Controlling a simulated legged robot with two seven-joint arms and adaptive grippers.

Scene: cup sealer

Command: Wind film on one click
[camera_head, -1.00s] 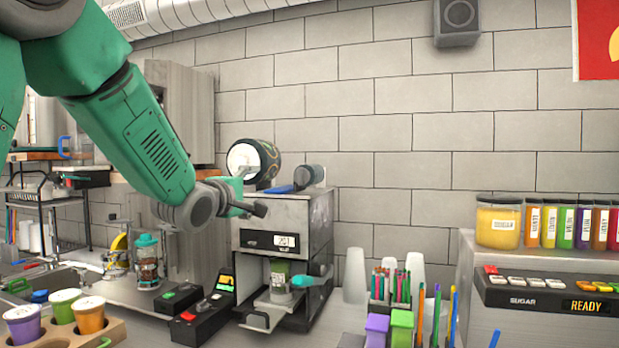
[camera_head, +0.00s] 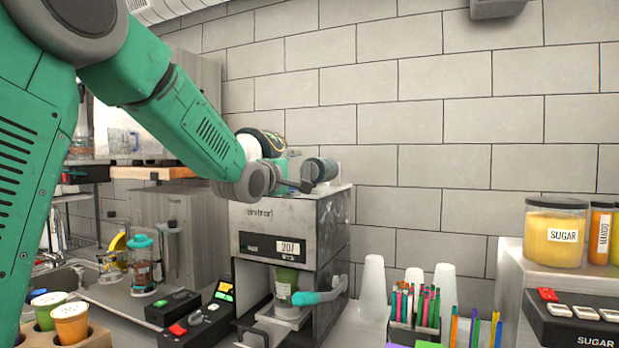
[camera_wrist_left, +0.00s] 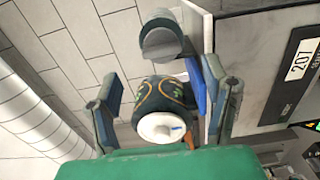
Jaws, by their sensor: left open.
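The cup sealer (camera_head: 290,215) is a grey box with a display reading 207. On its top sits a dark patterned film roll (camera_head: 272,140) with a white hub, and beside it a smaller grey roller (camera_head: 325,170). My left gripper (camera_head: 292,172) is at the top of the sealer, in front of the film roll and partly hiding it. In the left wrist view, its open fingers (camera_wrist_left: 170,92) stand apart on both sides of the film roll (camera_wrist_left: 165,108); contact cannot be told. The grey roller (camera_wrist_left: 162,42) and a blue part (camera_wrist_left: 196,88) lie ahead. My right gripper is not in view.
A green cup (camera_head: 286,281) stands in the sealer's opening, behind a turquoise handle (camera_head: 320,296). A pen holder (camera_head: 414,325), white cup stacks (camera_head: 374,285) and a sugar jar (camera_head: 556,232) stand to the right. Black button boxes (camera_head: 195,325) lie to the left.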

